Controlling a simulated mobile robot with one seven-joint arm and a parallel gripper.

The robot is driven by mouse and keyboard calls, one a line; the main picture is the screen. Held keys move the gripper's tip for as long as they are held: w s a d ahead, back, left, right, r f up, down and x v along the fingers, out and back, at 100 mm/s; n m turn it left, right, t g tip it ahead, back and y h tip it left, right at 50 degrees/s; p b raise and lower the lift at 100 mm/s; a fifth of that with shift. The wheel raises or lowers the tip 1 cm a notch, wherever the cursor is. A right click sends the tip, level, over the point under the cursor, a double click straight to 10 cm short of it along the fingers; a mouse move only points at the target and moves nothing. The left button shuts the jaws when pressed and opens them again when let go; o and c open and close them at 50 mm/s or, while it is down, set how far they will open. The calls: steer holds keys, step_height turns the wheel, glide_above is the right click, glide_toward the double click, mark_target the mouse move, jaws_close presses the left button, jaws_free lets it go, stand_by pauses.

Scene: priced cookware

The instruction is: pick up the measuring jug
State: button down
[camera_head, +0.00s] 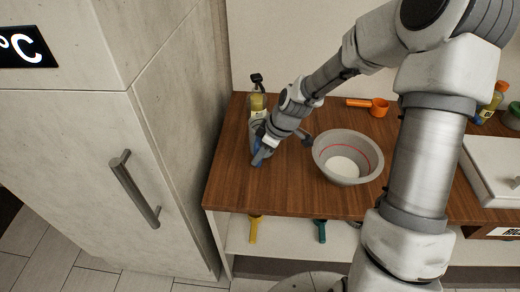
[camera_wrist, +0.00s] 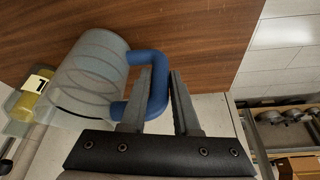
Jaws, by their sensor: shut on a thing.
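The measuring jug (camera_wrist: 85,75) is a translucent, ringed vessel with a blue handle (camera_wrist: 152,62). In the wrist view it lies to the left of my gripper (camera_wrist: 161,85), whose two fingers straddle the blue handle and are shut on it. In the head view my gripper (camera_head: 263,157) is at the left end of the wooden counter. There the jug (camera_head: 258,135) is mostly hidden behind my wrist. I cannot tell whether its base touches the counter.
A yellowish bottle (camera_head: 257,103) with a dark top stands just behind the jug. A grey bowl (camera_head: 348,157) with a red line sits to the right, an orange scoop (camera_head: 378,107) behind it. A tall grey cabinet (camera_head: 170,120) borders the counter on the left.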

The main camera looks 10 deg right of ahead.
steer(key=shift+r, duration=0.2)
steer(key=shift+r, duration=0.8)
steer(key=shift+r+p, duration=0.4)
steer(key=shift+r, duration=0.55)
steer(key=d+r, duration=0.3)
steer(key=d, duration=0.2)
steer(key=w+d+r+p, duration=0.1)
steer(key=d+r, duration=0.3)
steer(key=d, duration=0.2)
steer(key=shift+d+p, duration=0.3)
steer(key=shift+w, duration=0.1)
